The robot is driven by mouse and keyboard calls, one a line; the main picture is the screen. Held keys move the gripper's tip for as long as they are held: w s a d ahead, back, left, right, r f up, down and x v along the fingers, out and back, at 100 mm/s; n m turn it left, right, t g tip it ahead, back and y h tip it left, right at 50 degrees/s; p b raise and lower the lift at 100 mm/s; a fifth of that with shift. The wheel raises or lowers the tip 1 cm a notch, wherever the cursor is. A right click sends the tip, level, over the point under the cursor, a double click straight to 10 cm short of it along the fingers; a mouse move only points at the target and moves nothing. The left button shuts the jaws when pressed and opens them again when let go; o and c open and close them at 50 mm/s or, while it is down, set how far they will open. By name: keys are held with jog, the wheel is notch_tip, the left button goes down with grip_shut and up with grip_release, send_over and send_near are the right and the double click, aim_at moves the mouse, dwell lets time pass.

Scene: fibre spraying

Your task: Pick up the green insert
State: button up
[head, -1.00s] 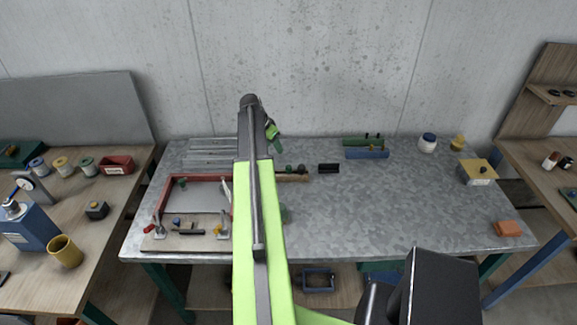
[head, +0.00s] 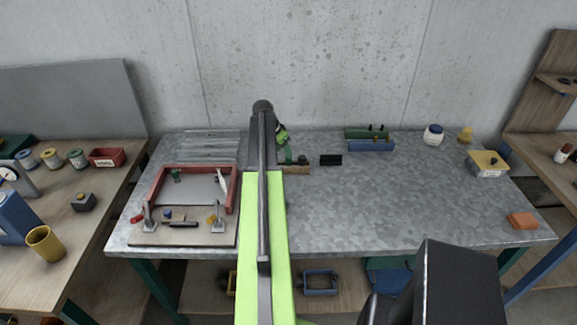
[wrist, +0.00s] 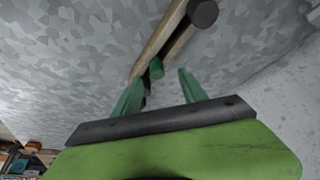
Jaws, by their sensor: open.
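A small green cylindrical piece, which looks like the green insert (wrist: 157,68), shows in the wrist view beside a wooden strip (wrist: 155,45). It appears between and just beyond the tips of my gripper (wrist: 160,78). The two green fingers are apart, with nothing held between them. In the head view my gripper (head: 287,150) is over the back middle of the grey table, by the wooden strip (head: 297,171). The arm and fingers cover that spot, so I cannot make out the insert there. Another small green piece (head: 176,176) is inside a red-framed tray (head: 235,190) at left.
A black block (head: 330,160) lies right of the strip, with green (head: 367,133) and blue (head: 371,146) holders behind. A dark round end (wrist: 203,13) shows by the strip in the wrist view. The table's middle right is clear. An orange block (head: 522,220) is near the right edge.

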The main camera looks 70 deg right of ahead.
aim_at(289, 162)
jog(key=b+x, duration=0.5)
jog(key=shift+s+d+f, duration=0.1)
jog(key=shift+s+f, duration=0.05)
jog(key=shift+s, duration=0.05)
jog(key=shift+r, duration=0.2)
grip_shut()
